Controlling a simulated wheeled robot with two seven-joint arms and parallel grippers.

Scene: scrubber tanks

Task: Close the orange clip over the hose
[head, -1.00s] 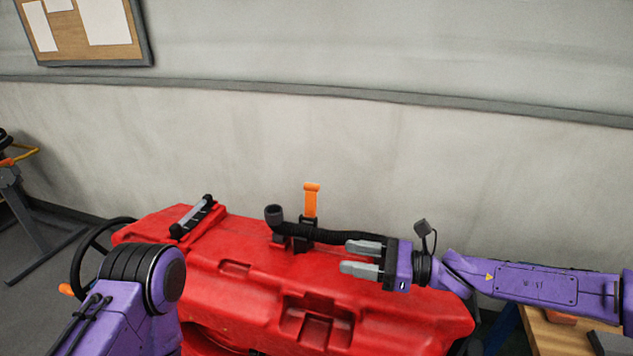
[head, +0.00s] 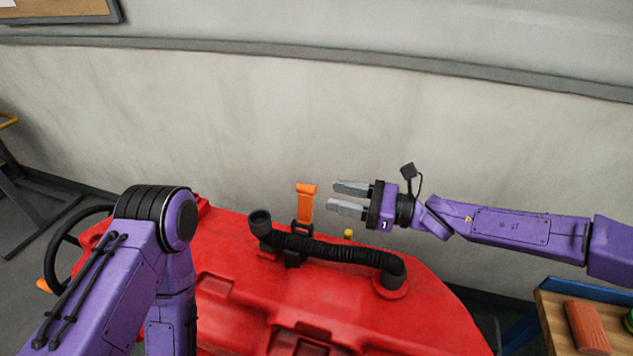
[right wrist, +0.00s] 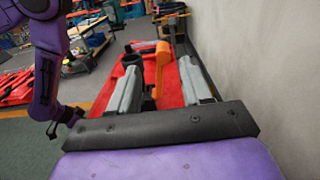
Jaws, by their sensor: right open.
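The orange clip (head: 305,203) stands upright, open, on a black base (head: 297,244) on the red tank (head: 395,325). The black ribbed hose (head: 325,246) runs along the tank top and passes at the clip's base. Its cuffed end (head: 260,222) points up at the left, and its other end meets the tank at the right. My right gripper (head: 350,199) is open and empty, just right of the clip with its fingers pointing at it. In the right wrist view the clip (right wrist: 162,68) shows between the fingers' far ends. My left arm is at the left; its gripper is out of view.
A wall (head: 400,130) runs close behind the tank. A black steering wheel (head: 68,250) is at the left. A wooden bench (head: 555,325) with an orange-red block (head: 587,327) is at the lower right. A small yellow knob (head: 348,234) sits behind the hose.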

